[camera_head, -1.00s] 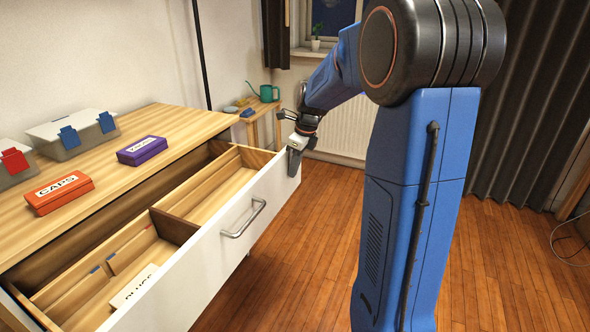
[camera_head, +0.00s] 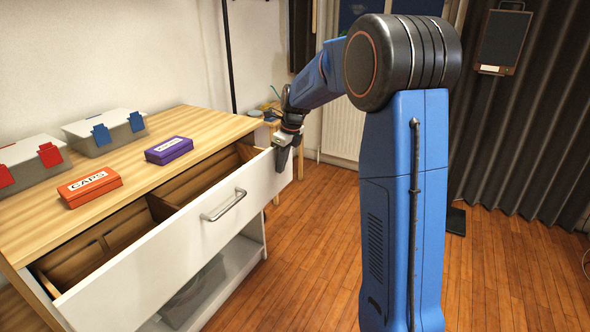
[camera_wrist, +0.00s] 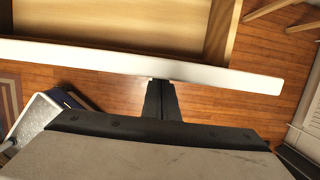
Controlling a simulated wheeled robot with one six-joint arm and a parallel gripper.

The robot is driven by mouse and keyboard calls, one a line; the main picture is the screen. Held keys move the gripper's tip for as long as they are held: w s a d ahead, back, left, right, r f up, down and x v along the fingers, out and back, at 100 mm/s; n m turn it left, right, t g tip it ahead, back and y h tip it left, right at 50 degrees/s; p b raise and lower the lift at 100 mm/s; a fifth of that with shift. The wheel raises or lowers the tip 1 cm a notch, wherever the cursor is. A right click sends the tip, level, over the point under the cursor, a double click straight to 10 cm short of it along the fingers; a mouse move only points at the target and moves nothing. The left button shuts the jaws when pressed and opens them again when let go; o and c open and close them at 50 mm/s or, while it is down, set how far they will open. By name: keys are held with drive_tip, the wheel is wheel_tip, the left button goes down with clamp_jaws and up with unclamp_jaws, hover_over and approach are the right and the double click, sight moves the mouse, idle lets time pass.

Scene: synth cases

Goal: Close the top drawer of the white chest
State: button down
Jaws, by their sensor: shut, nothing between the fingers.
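The white chest (camera_head: 252,232) with a wooden top stands at the left in the head view. Its top drawer (camera_head: 170,250) is partly open, with a white front, a metal bar handle (camera_head: 224,206) and wooden dividers inside. My gripper (camera_head: 283,158) is shut and empty at the far right end of the drawer front. In the wrist view the shut fingers (camera_wrist: 161,90) reach the outer face of the white drawer front (camera_wrist: 110,57); they look to be touching it. The lower part of the drawer's inside is hidden by the front.
On the chest top are an orange CAPS box (camera_head: 90,187), a purple box (camera_head: 169,150) and two grey bins with red (camera_head: 35,163) and blue (camera_head: 105,128) clips. A clear bin (camera_head: 195,295) sits on the shelf below the drawer.

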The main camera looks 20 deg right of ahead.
drive_tip(key=w+a, duration=0.9)
drive_tip(key=w, duration=0.4)
drive_tip(key=shift+a, duration=0.25)
drive_tip(key=shift+w+a+r, duration=0.1)
drive_tip(key=shift+w+r, duration=0.05)
